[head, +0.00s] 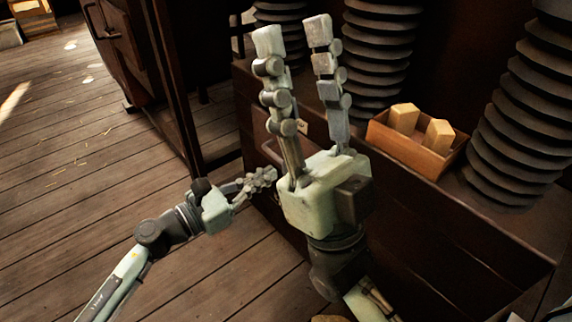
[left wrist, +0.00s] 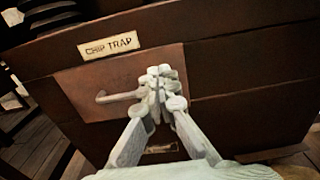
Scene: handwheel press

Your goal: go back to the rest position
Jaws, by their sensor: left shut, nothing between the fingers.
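My left gripper (head: 268,176) is low in the head view, in front of the dark machine's side. In the left wrist view my left gripper (left wrist: 160,76) is shut, its fingertips together with nothing between them. It is in front of a brown panel (left wrist: 85,88) with a bent handle (left wrist: 118,97). The fingertips overlap the handle's right end in the picture; I cannot tell whether they touch. My right gripper (head: 293,36) is large and close in the head view, pointing up, its two fingers wide apart and empty.
A "CHIP TRAP" label (left wrist: 110,43) sits above the panel. A wooden box (head: 425,160) with two pale blocks (head: 404,118) stands on the machine ledge. Dark ribbed columns (head: 380,50) rise behind it. The plank floor (head: 80,180) at the left is mostly clear.

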